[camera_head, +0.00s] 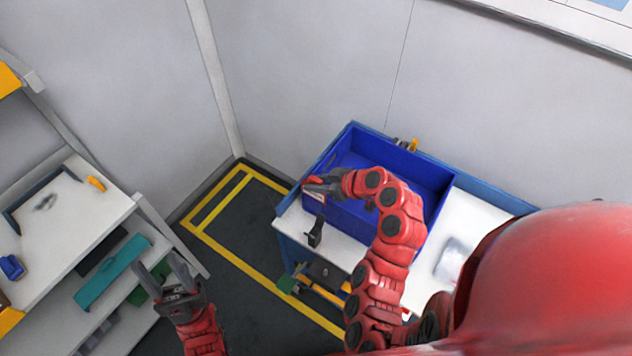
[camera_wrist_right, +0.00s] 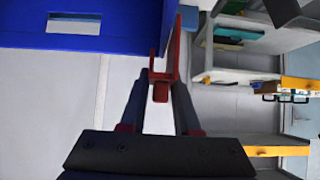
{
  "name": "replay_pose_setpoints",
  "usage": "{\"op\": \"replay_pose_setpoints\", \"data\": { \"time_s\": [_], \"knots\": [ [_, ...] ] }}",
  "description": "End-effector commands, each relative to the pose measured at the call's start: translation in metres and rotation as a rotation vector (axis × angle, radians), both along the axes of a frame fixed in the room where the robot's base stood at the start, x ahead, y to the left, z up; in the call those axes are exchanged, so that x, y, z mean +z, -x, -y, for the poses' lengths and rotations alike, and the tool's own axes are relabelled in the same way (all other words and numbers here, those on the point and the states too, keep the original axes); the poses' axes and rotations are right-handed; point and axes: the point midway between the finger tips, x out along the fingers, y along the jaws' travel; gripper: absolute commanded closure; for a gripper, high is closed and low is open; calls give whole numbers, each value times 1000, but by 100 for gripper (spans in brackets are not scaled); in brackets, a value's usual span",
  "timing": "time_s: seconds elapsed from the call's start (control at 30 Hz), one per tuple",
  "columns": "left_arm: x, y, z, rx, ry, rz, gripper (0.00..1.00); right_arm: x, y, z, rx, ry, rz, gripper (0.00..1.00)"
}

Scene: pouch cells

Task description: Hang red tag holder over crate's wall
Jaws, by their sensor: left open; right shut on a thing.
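The blue crate (camera_head: 428,172) stands on a white-topped blue cart. The red tag holder (camera_head: 311,181) is at the crate's left end in the head view. My right gripper (camera_head: 322,187) is shut on it there. In the right wrist view, the red tag holder (camera_wrist_right: 161,88) sits between the fingertips, its prongs pointing up the picture. One long prong lies by the edge of the blue crate wall (camera_wrist_right: 125,37); I cannot tell whether the prongs straddle the wall or touch it. My left gripper (camera_head: 160,268) is open and empty, away to the left, above the floor.
A black tool (camera_head: 315,232) stands on the cart top (camera_head: 345,245) in front of the crate. A pale packet (camera_head: 455,258) lies on the cart at right. Shelves (camera_head: 75,215) with small items are at far left. Yellow-marked floor lies between shelves and cart.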

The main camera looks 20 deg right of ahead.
Motion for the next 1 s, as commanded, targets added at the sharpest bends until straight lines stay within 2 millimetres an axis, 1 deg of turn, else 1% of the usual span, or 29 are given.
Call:
{"op": "replay_pose_setpoints", "data": {
  "time_s": [0.4,0.8,1.0],
  "knots": [
    [0,0,0,0,0,0,50,0,0,0,0,0,0,100],
    [-12,0,0,0,0,0,50,-1,0,0,1,1,0,100],
    [-11,0,0,0,0,0,50,1,0,0,0,0,0,100]
  ]
}}
